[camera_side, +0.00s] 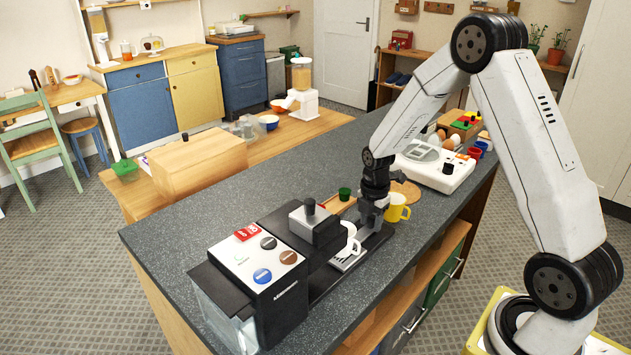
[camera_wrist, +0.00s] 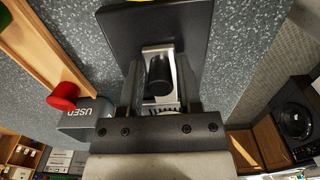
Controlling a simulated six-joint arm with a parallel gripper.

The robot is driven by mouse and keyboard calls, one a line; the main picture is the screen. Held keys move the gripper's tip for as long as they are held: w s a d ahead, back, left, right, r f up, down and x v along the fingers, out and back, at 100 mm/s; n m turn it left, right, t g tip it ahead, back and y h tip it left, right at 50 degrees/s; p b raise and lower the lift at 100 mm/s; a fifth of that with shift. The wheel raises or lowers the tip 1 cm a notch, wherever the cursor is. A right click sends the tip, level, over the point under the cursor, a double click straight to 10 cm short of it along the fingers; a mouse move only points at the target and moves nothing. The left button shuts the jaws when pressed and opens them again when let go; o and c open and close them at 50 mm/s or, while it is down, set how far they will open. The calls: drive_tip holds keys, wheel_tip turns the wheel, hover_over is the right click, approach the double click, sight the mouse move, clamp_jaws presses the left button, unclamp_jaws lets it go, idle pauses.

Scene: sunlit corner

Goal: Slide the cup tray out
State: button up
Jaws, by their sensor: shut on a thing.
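The coffee machine (camera_side: 262,262) stands on the dark speckled counter, with a white cup (camera_side: 352,243) beside its front, partly hidden. The cup tray (camera_side: 350,262) is a dark low slab with a pale slotted grate, reaching out from the machine. My gripper (camera_side: 370,226) points down over the tray's outer end. In the wrist view, my gripper (camera_wrist: 160,92) has a finger on each side of a black knob (camera_wrist: 159,76) in a metal frame on the dark slab (camera_wrist: 122,30). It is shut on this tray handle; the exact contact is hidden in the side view.
A yellow mug (camera_side: 398,208) stands close beyond my gripper. A wooden board (camera_side: 338,206) with a small green cup (camera_side: 344,194) lies behind it. A white scale-like device (camera_side: 432,165) stands farther right. A box marked USED (camera_wrist: 85,122) and a red knob (camera_wrist: 63,97) are left of my gripper.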

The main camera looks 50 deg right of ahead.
drive_tip(key=o, duration=0.8)
drive_tip(key=shift+c, duration=0.2)
drive_tip(key=shift+r, duration=0.15)
drive_tip(key=shift+r, duration=3.4)
drive_tip(key=shift+a, duration=0.1)
drive_tip(key=shift+s+a+r+m, duration=0.1)
drive_tip(key=shift+s+a+m, duration=0.1)
drive_tip(key=shift+a+m, duration=0.3)
drive_tip(key=s+a+r+m+t, duration=0.1)
drive_tip(key=s+a+m+t, duration=0.1)
drive_tip(key=s+a+m, duration=0.9)
drive_tip(key=a+m, duration=0.2)
drive_tip(key=m, duration=0.4)
drive_tip(key=shift+a+t, duration=0.3)
